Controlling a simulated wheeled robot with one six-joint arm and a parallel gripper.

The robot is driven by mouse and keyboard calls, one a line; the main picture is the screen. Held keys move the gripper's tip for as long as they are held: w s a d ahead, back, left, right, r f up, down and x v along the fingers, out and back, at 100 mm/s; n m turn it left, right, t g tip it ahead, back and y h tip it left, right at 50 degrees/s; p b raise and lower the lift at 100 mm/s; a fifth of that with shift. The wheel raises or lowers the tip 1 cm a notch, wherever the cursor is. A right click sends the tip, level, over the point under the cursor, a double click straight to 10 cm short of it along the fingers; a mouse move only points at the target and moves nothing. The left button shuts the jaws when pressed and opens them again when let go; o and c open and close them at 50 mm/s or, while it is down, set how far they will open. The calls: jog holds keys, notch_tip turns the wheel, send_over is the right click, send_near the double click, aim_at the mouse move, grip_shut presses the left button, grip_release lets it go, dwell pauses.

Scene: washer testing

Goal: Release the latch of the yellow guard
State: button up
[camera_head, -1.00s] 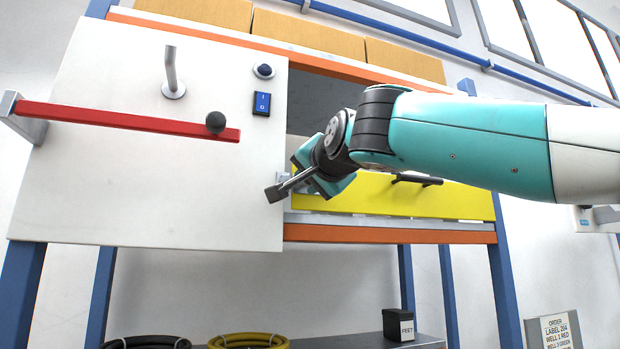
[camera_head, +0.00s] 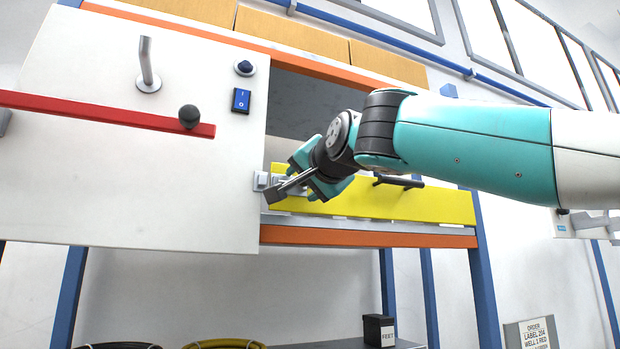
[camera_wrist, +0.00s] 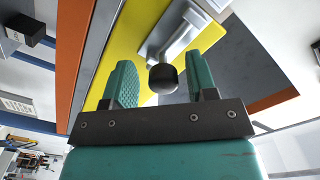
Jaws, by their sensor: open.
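The yellow guard (camera_head: 400,203) is a long bar across the lower part of the machine opening; it also shows in the wrist view (camera_wrist: 122,45). A grey metal latch (camera_head: 261,181) sits at its left end, partly hidden by my gripper. In the wrist view the latch (camera_wrist: 182,38) carries a round dark knob (camera_wrist: 163,77). My gripper (camera_head: 303,177) is at the guard's left end. Its teal fingers are open in the wrist view (camera_wrist: 161,75), one on each side of the knob, with visible gaps. I cannot tell whether either touches it.
A white panel (camera_head: 120,200) stands left of the opening, with a red bar (camera_head: 90,110), a bent metal handle (camera_head: 147,65) and a blue switch (camera_head: 241,100). A black handle (camera_head: 398,182) projects from the guard. An orange rail (camera_head: 370,238) runs below it.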

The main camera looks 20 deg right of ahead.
jog(key=s+d+b, duration=0.1)
jog(key=s+b, duration=0.2)
jog(key=s, duration=1.4)
jog(key=shift+s+d+b, duration=0.2)
jog(key=shift+d+b, duration=0.05)
jog(key=shift+b, duration=0.05)
jog(key=w+a+f+n+g+y, duration=0.1)
jog(key=a+f+n+g, duration=0.2)
jog(key=f, duration=0.7)
jog(key=w+a+f+n+g+y, duration=0.1)
jog(key=w+a+f+n+g, duration=0.1)
jog(key=f+n, duration=0.5)
jog(key=w+a+f+n+g, duration=0.1)
jog(key=a+f+g, duration=0.15)
jog(key=f, duration=0.95)
jog(key=s+d+f+n+g, duration=0.1)
jog(key=s+f+n+g, duration=0.1)
jog(key=s+f+g, duration=0.3)
jog(key=s+d+f+n+g, duration=0.2)
jog(key=s+f+g, duration=0.3)
jog(key=s+f, duration=0.6)
notch_tip(320, 180, down, 6)
jog(key=shift+s+d+r+y, duration=0.25)
jog(key=shift+s+d+y, duration=0.05)
jog(key=shift+s, duration=0.1)
